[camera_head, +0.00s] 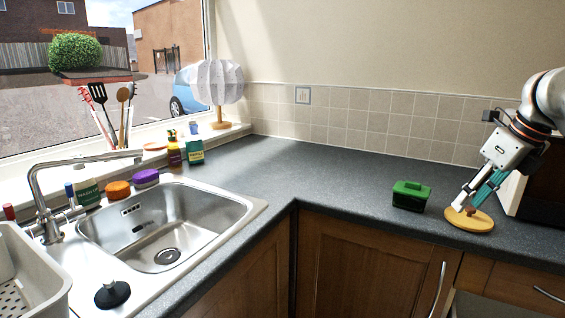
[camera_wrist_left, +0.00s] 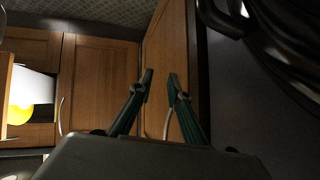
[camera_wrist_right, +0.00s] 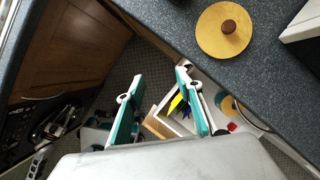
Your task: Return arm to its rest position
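My right gripper (camera_head: 458,207) comes in from the right in the head view, above the counter by a round wooden lid (camera_head: 482,223) with a brown knob. In the right wrist view my right gripper (camera_wrist_right: 153,88) has its teal fingers spread with nothing between them. The lid (camera_wrist_right: 213,42) lies on the counter beyond the fingertips there, apart from them. My left gripper (camera_wrist_left: 160,74) shows only in the left wrist view, its fingers apart and empty, in front of wooden cabinet doors. The left arm is not in the head view.
A green box (camera_head: 410,196) stands left of the lid. A dark appliance (camera_head: 535,185) stands at the counter's right end. An open drawer (camera_wrist_right: 200,115) with several things in it is below the counter edge. The sink (camera_head: 165,225) is at left. The counter's middle is clear.

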